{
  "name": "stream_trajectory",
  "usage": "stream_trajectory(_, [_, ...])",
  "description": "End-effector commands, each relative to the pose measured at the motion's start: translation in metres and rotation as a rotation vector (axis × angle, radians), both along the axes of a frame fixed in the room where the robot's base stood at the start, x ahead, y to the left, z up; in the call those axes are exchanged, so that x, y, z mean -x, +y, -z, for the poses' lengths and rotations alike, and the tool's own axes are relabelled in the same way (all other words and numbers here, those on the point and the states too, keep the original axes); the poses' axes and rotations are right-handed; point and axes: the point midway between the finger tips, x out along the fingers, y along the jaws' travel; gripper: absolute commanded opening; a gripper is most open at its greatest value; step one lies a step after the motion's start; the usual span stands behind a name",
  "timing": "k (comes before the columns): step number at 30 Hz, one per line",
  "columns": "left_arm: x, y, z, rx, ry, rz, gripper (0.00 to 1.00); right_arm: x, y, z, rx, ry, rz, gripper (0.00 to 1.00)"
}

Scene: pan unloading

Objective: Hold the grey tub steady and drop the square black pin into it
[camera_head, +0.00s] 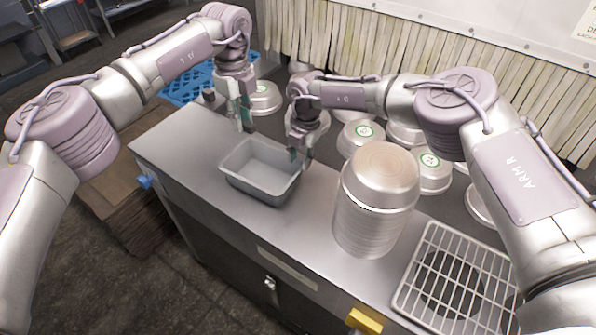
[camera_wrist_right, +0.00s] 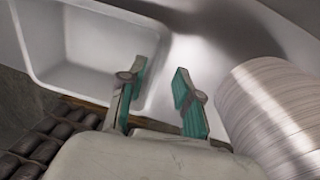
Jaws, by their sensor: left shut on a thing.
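The grey tub (camera_head: 262,188) stands on the steel counter and looks empty; it also shows in the right wrist view (camera_wrist_right: 75,85).
A tall stack of round metal pans (camera_head: 372,215) stands right of the tub, close to my right arm. Several lidded tins with green labels (camera_head: 362,135) are behind it. A wire rack (camera_head: 455,280) lies front right. Counter left of the tub (camera_head: 185,145) is clear.

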Motion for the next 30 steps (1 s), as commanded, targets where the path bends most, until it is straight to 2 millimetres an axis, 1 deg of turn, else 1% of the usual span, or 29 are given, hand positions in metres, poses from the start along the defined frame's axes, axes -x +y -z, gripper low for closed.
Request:
stream_trajectory(1, [0.000,0.000,0.000,0.000,0.000,0.000,0.00,0.000,0.001,0.012,0.001,0.002,0.002,0.33])
stream_trajectory(6, [0.000,0.000,0.000,0.000,0.000,0.000,0.00,-0.001,0.005,0.046,-0.001,0.003,0.001,0.33])
stream_trajectory(10, [0.000,0.000,0.000,0.000,0.000,0.000,0.00,-0.002,0.006,0.070,-0.001,0.002,0.003,0.33])
stream_trajectory(12, [0.000,0.000,0.000,0.000,0.000,0.000,0.00,-0.004,0.007,0.076,-0.001,0.002,0.002,0.33])
stream_trajectory(18, [0.000,0.000,0.000,0.000,0.000,0.000,0.00,-0.005,0.007,0.088,-0.001,0.001,0.000,0.33])
stream_trajectory(29, [0.000,0.000,0.000,0.000,0.000,0.000,0.00,-0.005,0.008,0.090,-0.001,0.000,0.000,0.33])
stream_trajectory(30, [0.000,0.000,0.000,0.000,0.000,0.000,0.00,-0.005,0.008,0.090,-0.001,0.000,0.000,0.27])
